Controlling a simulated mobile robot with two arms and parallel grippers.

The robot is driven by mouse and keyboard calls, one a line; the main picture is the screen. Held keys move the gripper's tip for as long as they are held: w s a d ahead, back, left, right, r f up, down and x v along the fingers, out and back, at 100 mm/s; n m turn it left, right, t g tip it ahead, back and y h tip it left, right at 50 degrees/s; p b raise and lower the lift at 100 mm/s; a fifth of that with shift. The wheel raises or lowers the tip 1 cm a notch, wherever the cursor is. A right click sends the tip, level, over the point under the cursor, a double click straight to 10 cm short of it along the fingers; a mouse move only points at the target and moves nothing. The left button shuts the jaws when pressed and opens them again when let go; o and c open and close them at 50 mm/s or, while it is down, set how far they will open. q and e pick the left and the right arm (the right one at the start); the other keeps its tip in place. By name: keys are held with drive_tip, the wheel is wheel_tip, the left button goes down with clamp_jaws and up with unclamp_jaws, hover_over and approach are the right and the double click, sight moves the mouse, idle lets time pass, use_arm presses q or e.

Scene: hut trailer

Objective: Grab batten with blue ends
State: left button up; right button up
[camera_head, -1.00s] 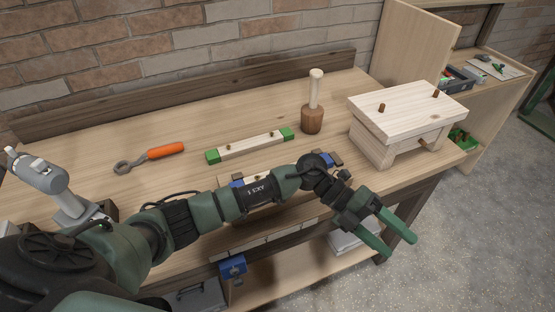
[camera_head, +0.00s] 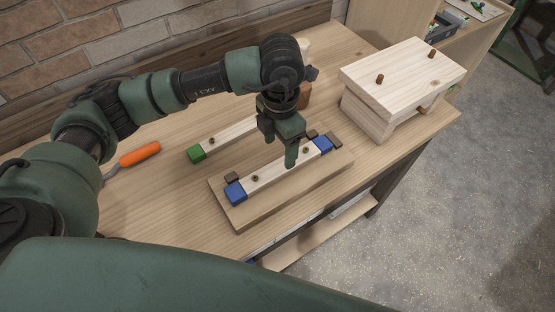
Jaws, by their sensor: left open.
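The batten with blue ends (camera_head: 271,177) lies on a wooden board (camera_head: 243,216) near the front edge of the workbench. Its blue ends and two dark holes show, with small dark blocks beside it on the board. My left gripper (camera_head: 291,160) points down over the middle of the batten, open and empty. One finger hides a small part of the batten; whether it touches cannot be told. My right gripper is not in view.
A batten with a green end (camera_head: 229,132) lies behind, its far end hidden by my arm. An orange-handled tool (camera_head: 140,154) lies at left. A pale wooden stool-like piece (camera_head: 402,80) stands at right. The mallet is mostly hidden behind my arm.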

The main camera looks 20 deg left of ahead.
sight(281, 166)
use_arm(q)
drive_tip(key=f+p, duration=0.2)
drive_tip(key=f, duration=0.1)
drive_tip(key=f+p, duration=0.1)
drive_tip(key=f, duration=0.1)
drive_tip(key=shift+s+d+f, duration=0.1)
drive_tip(key=shift+d+f, duration=0.1)
drive_tip(key=shift+d, duration=0.05)
drive_tip(key=shift+f, duration=0.4)
clamp_jaws()
drive_tip(key=shift+r, duration=0.1)
